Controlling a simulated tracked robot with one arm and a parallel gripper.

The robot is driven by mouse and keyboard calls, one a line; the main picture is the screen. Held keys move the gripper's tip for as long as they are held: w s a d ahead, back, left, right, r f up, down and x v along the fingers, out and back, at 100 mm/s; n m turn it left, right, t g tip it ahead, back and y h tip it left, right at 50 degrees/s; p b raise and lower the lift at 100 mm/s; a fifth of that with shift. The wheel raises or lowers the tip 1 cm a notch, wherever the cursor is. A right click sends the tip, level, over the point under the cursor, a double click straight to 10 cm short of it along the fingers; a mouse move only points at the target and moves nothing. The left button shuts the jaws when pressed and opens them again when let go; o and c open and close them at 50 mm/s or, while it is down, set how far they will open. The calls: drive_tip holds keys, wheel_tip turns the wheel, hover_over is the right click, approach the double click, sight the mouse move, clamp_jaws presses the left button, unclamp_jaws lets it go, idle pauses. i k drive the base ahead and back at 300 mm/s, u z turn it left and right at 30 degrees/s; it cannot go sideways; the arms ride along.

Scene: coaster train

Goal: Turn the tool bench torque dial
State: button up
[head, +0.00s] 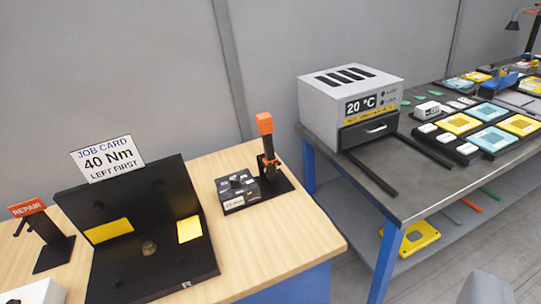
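A small black box (238,188) with raised parts on top and a pale label on its front sits at the right of the wooden tool bench (270,230). The label is too small to read, and I cannot tell for sure whether a torque dial is on this box. Behind it stands an upright tool (265,140) with an orange top on a black base. My gripper is not in view.
A black stand (52,240) with an orange "REPAIR" sign is at the left. A grey machine (350,100) showing 20 °C stands on the grey table (350,170), with yellow and blue trays farther right. Floor shows between the benches. A grey shape (485,288) at the bottom right is unclear.

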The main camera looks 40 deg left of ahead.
sight(235, 184)
drive_tip(key=u, duration=0.4)
drive_tip(key=i, duration=1.3)
drive_tip(key=u, duration=0.85)
drive_tip(key=i, duration=0.3)
drive_tip(key=u, duration=0.25)
